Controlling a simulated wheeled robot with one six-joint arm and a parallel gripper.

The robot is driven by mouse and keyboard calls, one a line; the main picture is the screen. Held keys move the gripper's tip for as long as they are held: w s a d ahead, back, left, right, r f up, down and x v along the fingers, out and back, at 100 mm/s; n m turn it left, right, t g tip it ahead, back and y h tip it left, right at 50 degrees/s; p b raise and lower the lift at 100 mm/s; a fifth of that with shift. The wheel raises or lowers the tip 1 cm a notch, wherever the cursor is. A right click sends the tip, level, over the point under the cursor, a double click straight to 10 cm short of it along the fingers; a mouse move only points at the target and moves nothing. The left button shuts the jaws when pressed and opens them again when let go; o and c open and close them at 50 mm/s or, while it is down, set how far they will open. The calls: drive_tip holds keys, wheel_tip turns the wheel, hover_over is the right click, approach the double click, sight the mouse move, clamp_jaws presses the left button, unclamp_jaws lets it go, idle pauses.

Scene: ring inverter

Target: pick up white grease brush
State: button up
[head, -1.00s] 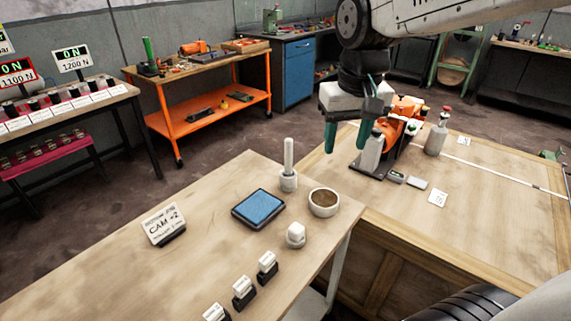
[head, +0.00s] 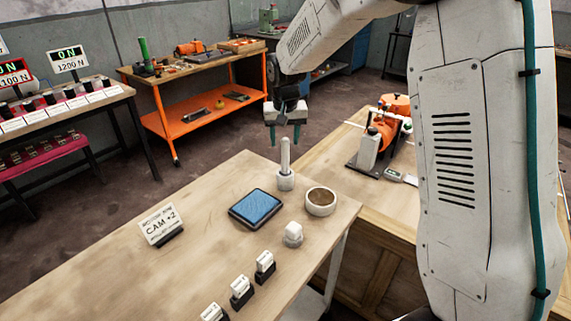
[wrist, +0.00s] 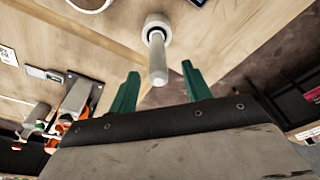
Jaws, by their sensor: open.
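The white grease brush (head: 285,155) stands upright in a small white round holder (head: 286,181) near the back edge of the wooden table. In the wrist view the brush (wrist: 157,62) points toward me, with its holder (wrist: 156,24) behind it. My gripper (head: 286,139) hangs above the brush with its fingers pointing down. In the wrist view its two green fingers (wrist: 160,78) are apart, with the brush handle showing between and a little beyond their tips. Nothing is held.
A brown-filled white bowl (head: 321,201) stands right of the holder. A blue pad (head: 255,208) lies to the left. A white knob-shaped piece (head: 293,234) and several black-based blocks (head: 241,291) stand in front. A sign (head: 160,224) stands at left.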

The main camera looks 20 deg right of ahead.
sight(285, 149)
drive_tip(key=f, duration=0.4)
drive_tip(key=shift+w+d+f, duration=0.15)
drive_tip(key=shift+w+f, duration=0.2)
clamp_jaws()
drive_tip(key=shift+r, duration=0.1)
